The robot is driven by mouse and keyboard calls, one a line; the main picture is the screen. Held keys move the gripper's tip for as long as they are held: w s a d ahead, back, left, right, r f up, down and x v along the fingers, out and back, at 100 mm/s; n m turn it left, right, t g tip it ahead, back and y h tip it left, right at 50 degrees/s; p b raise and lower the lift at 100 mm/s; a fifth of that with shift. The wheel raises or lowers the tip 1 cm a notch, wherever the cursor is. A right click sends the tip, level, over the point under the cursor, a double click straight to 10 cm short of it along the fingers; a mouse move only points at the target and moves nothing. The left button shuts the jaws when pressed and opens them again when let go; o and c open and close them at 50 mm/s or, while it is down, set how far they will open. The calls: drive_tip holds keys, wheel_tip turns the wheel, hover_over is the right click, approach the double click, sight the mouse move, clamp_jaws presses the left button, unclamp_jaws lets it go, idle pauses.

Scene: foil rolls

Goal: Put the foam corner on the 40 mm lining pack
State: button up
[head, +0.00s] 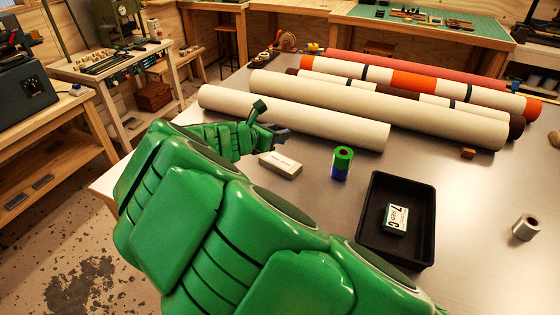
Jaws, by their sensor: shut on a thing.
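My gripper (275,132) is at the end of my green arm, above the table and just behind a small cream pack. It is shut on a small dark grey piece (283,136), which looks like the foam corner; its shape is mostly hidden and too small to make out. The cream pack (281,165) lies flat on the table with faint print on its front side, too small to read. It may be the 40 mm lining pack. The gripper and the piece are close to the pack, and I see no contact between them.
A green and blue roll (342,162) stands right of the pack. A black tray (424,235) holds a labelled box (395,219). Long cream rolls (330,128) lie behind. A brown block (468,154) and a silver roll (525,228) are at right. Bare table lies between.

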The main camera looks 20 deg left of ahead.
sight(276, 165)
drive_tip(key=shift+s+f+m+h, duration=0.15)
drive_tip(key=shift+m+h, duration=0.15)
drive_tip(key=shift+h, duration=0.2)
drive_tip(key=shift+f, duration=3.75)
drive_tip(key=o, duration=1.1)
drive_tip(key=shift+f, duration=0.15)
drive_tip(key=shift+c, duration=0.2)
drive_tip(key=shift+r, duration=0.2)
drive_tip(key=v, duration=1.2)
drive_tip(key=shift+f, duration=0.25)
